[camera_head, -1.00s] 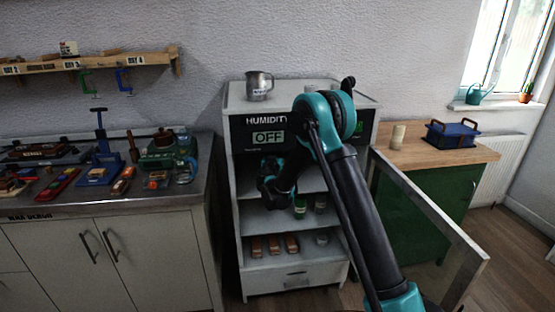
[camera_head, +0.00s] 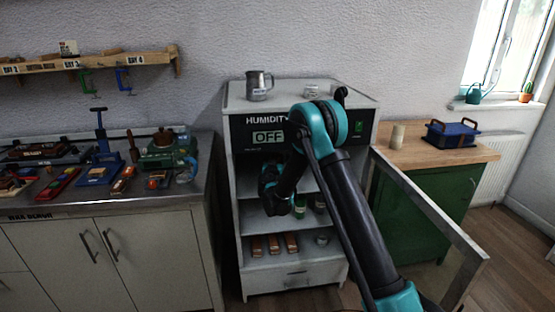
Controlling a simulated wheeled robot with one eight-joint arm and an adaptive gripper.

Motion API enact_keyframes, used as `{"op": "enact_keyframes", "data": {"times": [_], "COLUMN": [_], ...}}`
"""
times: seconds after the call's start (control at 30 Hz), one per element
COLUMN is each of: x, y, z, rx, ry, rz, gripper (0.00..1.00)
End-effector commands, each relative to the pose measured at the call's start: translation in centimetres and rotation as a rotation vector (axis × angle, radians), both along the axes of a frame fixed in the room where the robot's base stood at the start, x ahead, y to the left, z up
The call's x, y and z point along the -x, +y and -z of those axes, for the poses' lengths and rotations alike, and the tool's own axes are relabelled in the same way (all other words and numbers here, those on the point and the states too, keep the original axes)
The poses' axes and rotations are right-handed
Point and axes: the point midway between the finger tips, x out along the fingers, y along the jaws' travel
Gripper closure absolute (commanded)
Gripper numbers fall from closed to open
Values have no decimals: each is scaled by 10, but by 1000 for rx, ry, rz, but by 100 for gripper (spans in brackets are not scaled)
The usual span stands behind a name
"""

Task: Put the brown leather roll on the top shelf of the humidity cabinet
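The humidity cabinet (camera_head: 240,112) stands in the middle against the wall, with its door (camera_head: 432,212) swung open to the right and its display reading OFF. Its top shelf (camera_head: 246,188) lies below the black panel and is partly covered by my arm. My gripper (camera_head: 270,200) is in front of the left middle of the open cabinet, at about top-shelf height in the picture. It is dark and small, and I cannot tell whether its fingers are open or shut. I cannot make out the brown leather roll; anything between the fingers is hidden.
A metal mug (camera_head: 259,86) is on the cabinet top. A tool-covered bench (camera_head: 120,208) is left; a green cupboard (camera_head: 440,200) with a cream cylinder (camera_head: 398,136) is right.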

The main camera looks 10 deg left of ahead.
Motion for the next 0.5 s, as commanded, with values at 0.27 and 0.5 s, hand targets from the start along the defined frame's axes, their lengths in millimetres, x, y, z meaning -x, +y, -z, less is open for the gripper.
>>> {"op": "enact_keyframes", "data": {"times": [0.27, 0.5], "x": [2, 42], "y": [0, 3], "z": [-3, -4], "rx": [0, 0], "ry": [0, 0], "rz": [-1, -3], "gripper": [33, 33]}}
